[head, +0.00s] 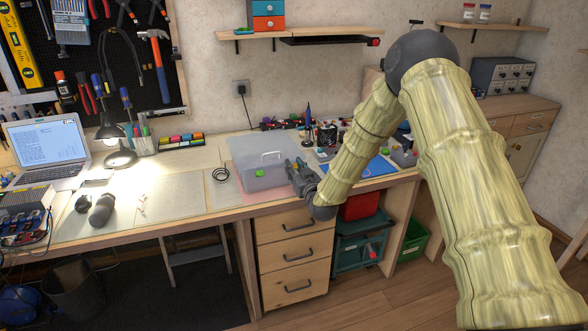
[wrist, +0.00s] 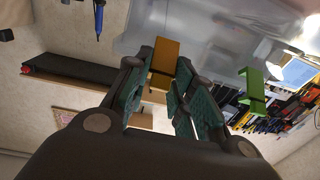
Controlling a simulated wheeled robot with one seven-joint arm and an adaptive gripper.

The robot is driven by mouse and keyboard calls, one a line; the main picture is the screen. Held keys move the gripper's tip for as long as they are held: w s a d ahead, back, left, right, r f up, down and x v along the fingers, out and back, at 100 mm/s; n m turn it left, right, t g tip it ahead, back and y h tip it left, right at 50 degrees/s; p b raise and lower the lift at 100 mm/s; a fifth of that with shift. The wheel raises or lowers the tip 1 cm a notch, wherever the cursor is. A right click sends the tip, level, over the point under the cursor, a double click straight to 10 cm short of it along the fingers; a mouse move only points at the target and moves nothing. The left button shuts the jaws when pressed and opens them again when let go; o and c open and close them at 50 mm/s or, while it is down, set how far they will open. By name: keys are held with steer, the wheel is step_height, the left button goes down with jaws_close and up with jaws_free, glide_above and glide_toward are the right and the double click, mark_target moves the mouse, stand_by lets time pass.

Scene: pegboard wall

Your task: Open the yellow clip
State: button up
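A translucent grey storage box (head: 247,158) with a handle stands on the workbench. A green clip (head: 260,173) is on its front side; it also shows in the wrist view (wrist: 254,91). The yellow clip (wrist: 165,54), orange-yellow here, is on the same box side in the wrist view, just beyond and between my fingertips.
A blue mat (head: 377,168) and small items lie to the right. A drawer unit (head: 292,230) stands below. A shelf (head: 290,34) hangs above.

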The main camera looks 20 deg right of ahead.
steer(key=shift+r+p, duration=0.25)
steer(key=shift+p, duration=0.05)
steer(key=shift+c, duration=0.5)
steer(key=shift+w+g+p, duration=0.15)
steer(key=shift+g+p, duration=0.15)
steer(key=shift+g, duration=0.2)
steer(key=o, duration=0.9)
steer(key=shift+c, duration=0.2)
steer(key=s+r, duration=0.1)
steer(key=s, duration=1.1)
steer(key=shift+d, duration=0.45)
